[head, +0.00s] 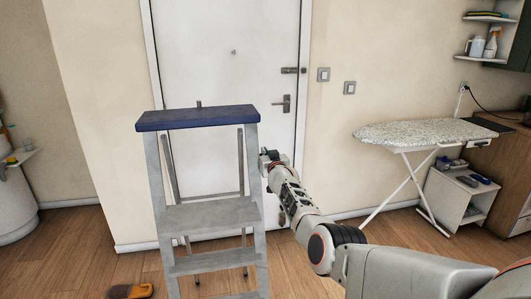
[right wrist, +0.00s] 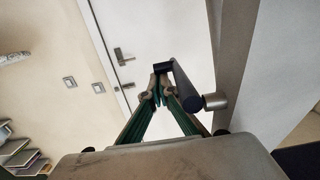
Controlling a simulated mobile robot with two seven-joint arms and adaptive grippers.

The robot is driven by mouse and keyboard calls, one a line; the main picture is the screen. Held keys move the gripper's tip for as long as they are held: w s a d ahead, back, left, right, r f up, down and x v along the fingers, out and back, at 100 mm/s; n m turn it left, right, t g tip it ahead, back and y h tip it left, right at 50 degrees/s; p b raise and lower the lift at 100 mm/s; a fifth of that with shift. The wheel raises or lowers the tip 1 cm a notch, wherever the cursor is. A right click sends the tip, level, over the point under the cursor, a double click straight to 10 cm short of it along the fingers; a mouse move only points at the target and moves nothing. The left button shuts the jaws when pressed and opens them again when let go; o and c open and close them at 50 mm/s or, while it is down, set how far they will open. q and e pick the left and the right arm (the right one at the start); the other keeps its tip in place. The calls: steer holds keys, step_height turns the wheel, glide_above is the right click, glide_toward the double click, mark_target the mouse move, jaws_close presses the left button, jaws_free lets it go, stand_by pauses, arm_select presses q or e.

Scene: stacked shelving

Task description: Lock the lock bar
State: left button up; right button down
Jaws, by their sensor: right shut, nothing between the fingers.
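A grey stepladder (head: 212,213) with a blue top (head: 197,118) stands open before the door. In the right wrist view, a dark round bar (right wrist: 184,85) with a silver collar (right wrist: 215,101) juts from the ladder's grey side rail (right wrist: 230,65); it looks like the lock bar. My right gripper (head: 268,157) is beside the ladder's right rail, below the top. It also shows in the right wrist view (right wrist: 159,82), its fingers shut and empty, tips close beside the bar's free end. I cannot tell whether they touch it. My left gripper is out of view.
A white door (head: 215,60) with a handle (head: 284,103) is behind the ladder. An ironing board (head: 425,134) and a small white shelf unit (head: 460,197) stand at right. A brush-like item (head: 130,291) lies on the floor at left.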

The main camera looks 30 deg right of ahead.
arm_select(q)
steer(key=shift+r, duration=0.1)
arm_select(e)
steer(key=shift+r, duration=0.1)
arm_select(q)
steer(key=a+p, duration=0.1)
steer(key=p, duration=0.1)
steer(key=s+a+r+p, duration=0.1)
steer(key=p, duration=0.1)
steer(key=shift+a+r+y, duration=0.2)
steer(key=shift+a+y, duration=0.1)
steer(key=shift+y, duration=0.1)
arm_select(e)
steer(key=s+a+r, duration=0.2)
steer(key=s+r, duration=0.6)
steer(key=r, duration=0.2)
steer(key=shift+r, duration=0.1)
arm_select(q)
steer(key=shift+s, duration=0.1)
arm_select(e)
steer(key=shift+w+d, duration=0.1)
